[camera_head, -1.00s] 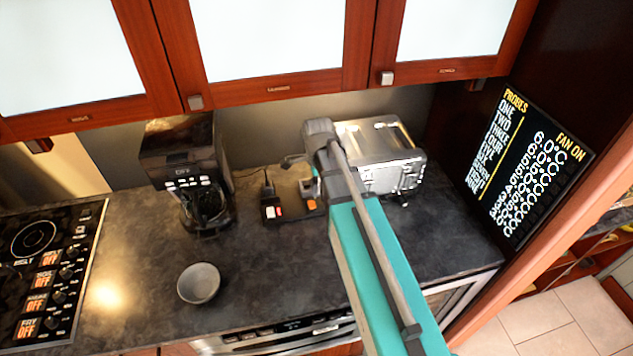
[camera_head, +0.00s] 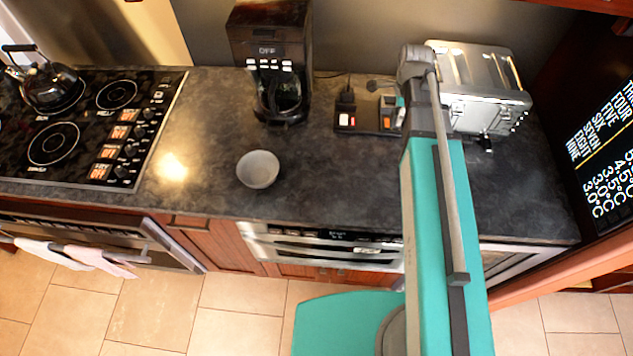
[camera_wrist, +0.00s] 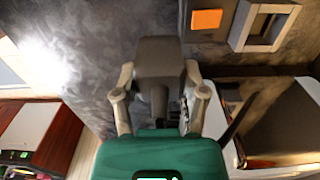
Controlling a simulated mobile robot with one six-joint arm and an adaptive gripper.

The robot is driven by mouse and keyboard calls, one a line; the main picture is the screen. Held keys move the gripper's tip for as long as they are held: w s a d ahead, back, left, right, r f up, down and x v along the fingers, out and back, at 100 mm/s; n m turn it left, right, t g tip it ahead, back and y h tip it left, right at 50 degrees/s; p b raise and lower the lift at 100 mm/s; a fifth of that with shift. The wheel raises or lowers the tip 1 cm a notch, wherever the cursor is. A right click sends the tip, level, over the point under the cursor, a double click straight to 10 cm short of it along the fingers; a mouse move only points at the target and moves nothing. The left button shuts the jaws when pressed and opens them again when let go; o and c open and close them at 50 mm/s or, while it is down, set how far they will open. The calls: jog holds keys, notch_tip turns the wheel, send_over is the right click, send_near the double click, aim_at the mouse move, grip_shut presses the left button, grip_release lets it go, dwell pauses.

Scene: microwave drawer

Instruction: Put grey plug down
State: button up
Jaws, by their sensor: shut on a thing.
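The grey plug (camera_wrist: 160,60) is a dark grey block between the two finger linkages of my gripper (camera_wrist: 158,88) in the wrist view. My gripper is shut on it. The plug is over the dark counter, and its height above it cannot be told. In the head view my arm reaches over the counter beside the toaster, and its end mostly hides the gripper. A small grey piece shows left of the arm, and I cannot tell if it is plug or gripper.
A power strip (camera_head: 367,128) with lit switches lies on the counter (camera_head: 340,190), with a black plug (camera_head: 346,100) at its left. A coffee maker (camera_head: 270,60) stands left, a silver toaster (camera_head: 475,85) right. A grey bowl (camera_head: 258,169) sits in front. The front-middle counter is clear.

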jog(key=shift+f+b, duration=1.05)
jog(key=shift+f, duration=0.5)
jog(key=shift+s, duration=0.15)
